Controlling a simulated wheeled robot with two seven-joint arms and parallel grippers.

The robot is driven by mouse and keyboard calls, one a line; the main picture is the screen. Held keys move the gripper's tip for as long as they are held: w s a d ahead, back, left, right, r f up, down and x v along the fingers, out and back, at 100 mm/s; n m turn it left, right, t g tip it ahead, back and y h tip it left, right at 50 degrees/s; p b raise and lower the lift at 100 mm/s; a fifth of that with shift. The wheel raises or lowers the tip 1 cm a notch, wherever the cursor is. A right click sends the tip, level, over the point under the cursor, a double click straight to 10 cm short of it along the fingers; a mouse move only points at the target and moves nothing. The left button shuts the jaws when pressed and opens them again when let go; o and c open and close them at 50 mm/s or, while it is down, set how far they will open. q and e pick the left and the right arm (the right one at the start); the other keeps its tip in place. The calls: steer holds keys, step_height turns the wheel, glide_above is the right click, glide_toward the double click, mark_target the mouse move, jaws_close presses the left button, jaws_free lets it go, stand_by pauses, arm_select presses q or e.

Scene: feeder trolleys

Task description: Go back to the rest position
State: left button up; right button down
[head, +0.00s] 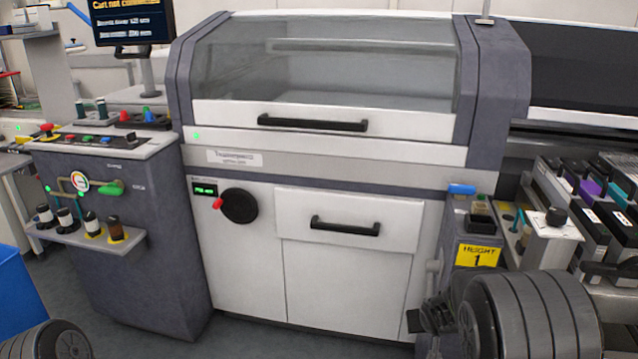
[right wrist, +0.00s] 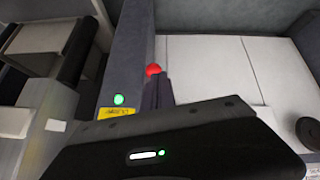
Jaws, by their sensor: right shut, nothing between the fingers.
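My right gripper (right wrist: 158,80) shows in the right wrist view with its dark fingers together and nothing between them. A red ball knob (right wrist: 153,70) appears just beyond its fingertips; I cannot tell whether they touch. In the head view my right arm is at the lower right, in front of the grey post with the yellow "HEIGHT 1" label (head: 478,255). Part of my left arm shows at the bottom left corner, but my left gripper is out of the picture.
A large machine with a closed clear cover (head: 320,60) stands ahead. A control console (head: 115,240) is at left, beside a blue bin (head: 18,300). Feeders (head: 590,190) line the right. Some floor (head: 250,340) is free in front of the machine.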

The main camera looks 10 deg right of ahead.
steer(key=s+a+f+n+g+y, duration=0.25)
steer(key=s+a+f, duration=0.65)
steer(key=a+f, duration=0.55)
steer(key=s+a+f+m+g+y, duration=0.1)
steer(key=s+a+f+y, duration=0.2)
steer(key=s, duration=0.4)
steer(key=s+a+f+m+g, duration=0.1)
steer(key=s+a+f, duration=0.25)
steer(key=s, duration=0.35)
steer(key=s+a+f+m+g+y, duration=0.1)
steer(key=s+a+f+g+y, duration=0.2)
steer(key=s, duration=0.5)
arm_select(q)
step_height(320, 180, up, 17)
steer(key=p, duration=1.7)
arm_select(e)
step_height(320, 180, up, 17)
steer(key=a+t+h, duration=0.1)
steer(key=shift+w+a, duration=0.35)
steer(key=shift+w, duration=0.05)
steer(key=shift+t+h, duration=0.25)
